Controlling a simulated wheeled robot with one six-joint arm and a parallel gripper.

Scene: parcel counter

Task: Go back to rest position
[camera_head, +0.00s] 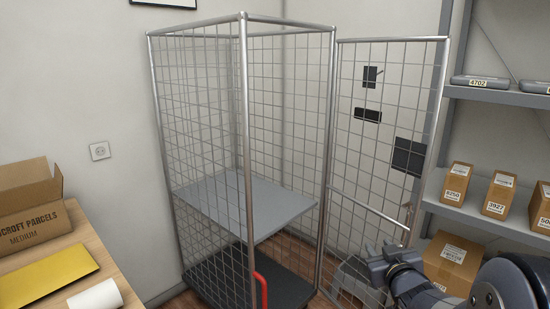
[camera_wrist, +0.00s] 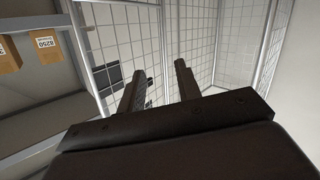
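My gripper (camera_head: 387,256) is at the lower right of the head view, in front of the open mesh door (camera_head: 385,130) of the roll cage (camera_head: 247,150). In the wrist view my gripper (camera_wrist: 158,82) shows two dark fingers spread apart with nothing between them. The cage mesh stands beyond the fingers. Whether a finger touches the door cannot be told. The cage holds a grey shelf (camera_head: 250,205) with nothing on it, above a dark base (camera_head: 250,275).
A shelf rack (camera_head: 480,215) with small numbered boxes (camera_head: 456,183) stands at the right, with a larger carton (camera_head: 452,262) low down. At the left, a wooden table (camera_head: 88,242) bears an open carton (camera_head: 35,215), a yellow envelope (camera_head: 45,275) and a white roll (camera_head: 96,296).

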